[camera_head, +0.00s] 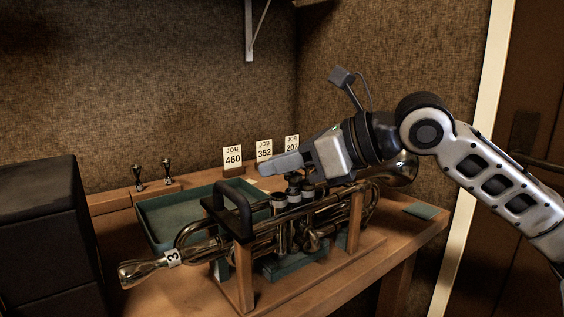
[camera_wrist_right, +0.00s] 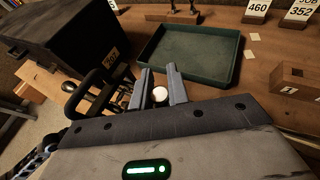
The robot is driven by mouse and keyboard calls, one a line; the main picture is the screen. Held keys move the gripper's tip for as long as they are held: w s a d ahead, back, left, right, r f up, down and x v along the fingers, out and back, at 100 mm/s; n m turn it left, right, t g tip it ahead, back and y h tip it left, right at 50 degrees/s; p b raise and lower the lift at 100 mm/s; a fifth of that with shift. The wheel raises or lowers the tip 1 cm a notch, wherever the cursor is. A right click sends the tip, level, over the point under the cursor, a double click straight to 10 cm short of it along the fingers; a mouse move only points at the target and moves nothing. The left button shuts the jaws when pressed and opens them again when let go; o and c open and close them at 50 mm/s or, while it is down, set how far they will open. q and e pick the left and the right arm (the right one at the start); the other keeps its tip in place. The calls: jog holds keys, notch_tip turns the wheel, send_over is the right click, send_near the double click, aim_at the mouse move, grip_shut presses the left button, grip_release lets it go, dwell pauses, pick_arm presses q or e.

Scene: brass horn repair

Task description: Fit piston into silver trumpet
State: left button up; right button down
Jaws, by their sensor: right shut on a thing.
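My right gripper (camera_head: 280,163) is above the valves. In the right wrist view, its two fingers (camera_wrist_right: 161,78) are closed about a small part with a round white top (camera_wrist_right: 160,93), which looks like the piston. The piston's lower end and how it meets a casing are hidden. My left gripper is not in view.
A black handle (camera_head: 229,194) rises at the stand's left end. A green tray (camera_head: 158,229) lies behind. Two small upright metal parts (camera_head: 167,173) stand at the back left. Job cards (camera_head: 233,157) line the back. A black case (camera_head: 45,215) is at left.

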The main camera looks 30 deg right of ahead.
jog(key=shift+f, duration=0.3)
jog(key=shift+f+b, duration=0.2)
jog(key=shift+b, duration=0.15)
jog(key=shift+a+f, duration=0.1)
jog(key=shift+f, duration=0.05)
dwell(0.6)
jog(key=c, duration=1.3)
grip_release()
jog(key=shift+s, duration=0.1)
